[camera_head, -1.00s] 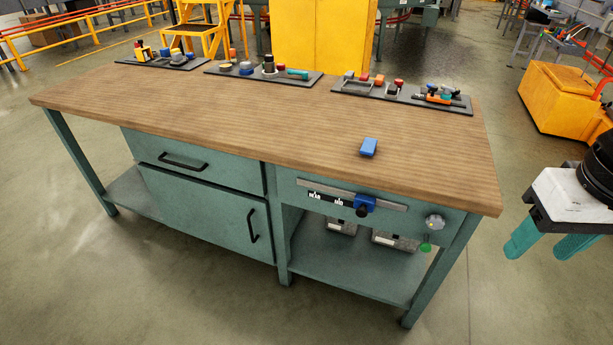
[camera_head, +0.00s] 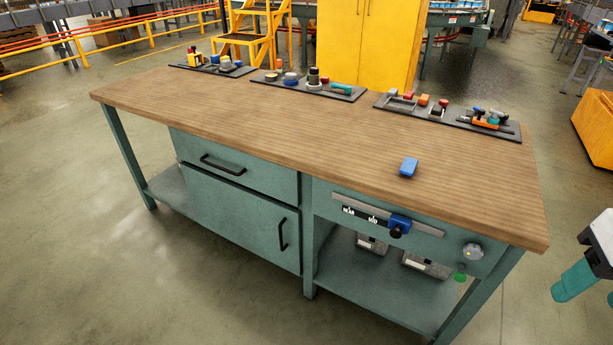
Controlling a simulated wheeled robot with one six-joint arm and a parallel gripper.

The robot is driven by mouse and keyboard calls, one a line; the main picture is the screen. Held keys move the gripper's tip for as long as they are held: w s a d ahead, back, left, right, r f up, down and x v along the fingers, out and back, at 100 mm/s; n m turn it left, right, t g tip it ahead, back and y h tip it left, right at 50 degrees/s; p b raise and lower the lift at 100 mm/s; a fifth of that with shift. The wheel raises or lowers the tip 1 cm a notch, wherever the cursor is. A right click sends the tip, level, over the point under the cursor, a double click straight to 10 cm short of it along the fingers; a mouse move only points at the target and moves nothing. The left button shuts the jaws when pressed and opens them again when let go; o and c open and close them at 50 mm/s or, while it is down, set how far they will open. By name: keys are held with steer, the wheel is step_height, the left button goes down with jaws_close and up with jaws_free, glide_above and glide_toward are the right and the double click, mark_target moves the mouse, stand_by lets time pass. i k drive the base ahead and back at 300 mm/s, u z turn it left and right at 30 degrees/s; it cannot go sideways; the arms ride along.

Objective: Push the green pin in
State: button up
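The green pin (camera_head: 460,277) shows as a small round green end just below a silver knob (camera_head: 472,252) at the right end of the bench's front. It is small in the picture, and how far it sticks out cannot be told. My gripper (camera_head: 588,296) is at the right edge of the picture, partly cut off. One teal finger shows fully and a bit of the other at the edge, apart with nothing seen between them. The gripper is right of the pin and clear of the bench.
Floor in front is clear.

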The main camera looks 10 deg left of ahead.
mark_target(458, 276)
steer(key=u, duration=3)
steer(key=k, duration=1)
steer(key=z, duration=2.35)
